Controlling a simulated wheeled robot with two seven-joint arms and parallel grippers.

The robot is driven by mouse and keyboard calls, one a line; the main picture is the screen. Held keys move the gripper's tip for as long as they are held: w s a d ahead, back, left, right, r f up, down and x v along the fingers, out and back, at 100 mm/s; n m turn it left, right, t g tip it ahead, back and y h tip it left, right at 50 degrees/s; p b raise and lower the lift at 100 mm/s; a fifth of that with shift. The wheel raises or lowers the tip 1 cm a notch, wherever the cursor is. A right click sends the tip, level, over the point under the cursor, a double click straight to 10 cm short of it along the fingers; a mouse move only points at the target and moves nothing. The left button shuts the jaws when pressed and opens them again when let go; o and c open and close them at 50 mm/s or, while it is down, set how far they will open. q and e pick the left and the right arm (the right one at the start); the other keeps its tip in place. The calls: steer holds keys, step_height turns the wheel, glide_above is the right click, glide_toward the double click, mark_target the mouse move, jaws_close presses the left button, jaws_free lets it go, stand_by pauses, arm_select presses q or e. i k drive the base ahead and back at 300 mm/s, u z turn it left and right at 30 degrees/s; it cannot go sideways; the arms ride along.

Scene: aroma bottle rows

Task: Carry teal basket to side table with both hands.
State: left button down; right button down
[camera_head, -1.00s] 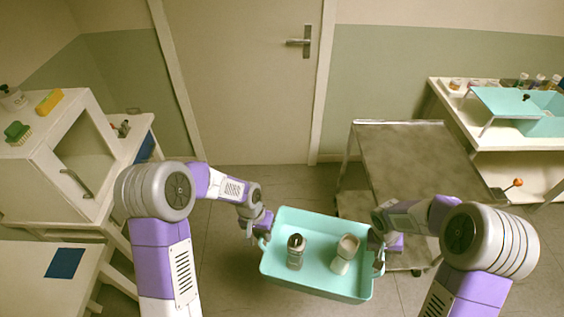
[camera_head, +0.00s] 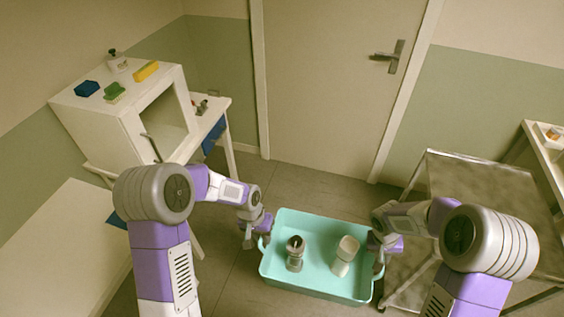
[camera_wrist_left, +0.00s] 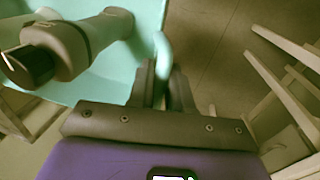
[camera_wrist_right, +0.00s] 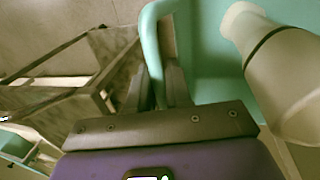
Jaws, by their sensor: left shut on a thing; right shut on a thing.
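The teal basket (camera_head: 318,283) hangs between my two arms above the floor in the head view. It holds a grey bottle with a dark top (camera_head: 295,254) and a pale cream bottle (camera_head: 345,256), both inside. My left gripper (camera_head: 262,243) is shut on the basket's left handle; the left wrist view shows the handle (camera_wrist_left: 162,55) between the fingers. My right gripper (camera_head: 379,262) is shut on the right handle; the right wrist view shows that handle (camera_wrist_right: 151,50) between the fingers. Which piece of furniture is the side table, I cannot tell.
A grey-topped metal cart (camera_head: 470,190) stands at the right, close to my right arm. A white cabinet (camera_head: 105,115) with a sponge and brush on top stands at the left. A white table (camera_head: 60,235) is at the lower left. A closed door (camera_head: 330,90) is behind open floor.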

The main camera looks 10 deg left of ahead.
mark_target(36, 282)
steer(key=u, duration=2.25)
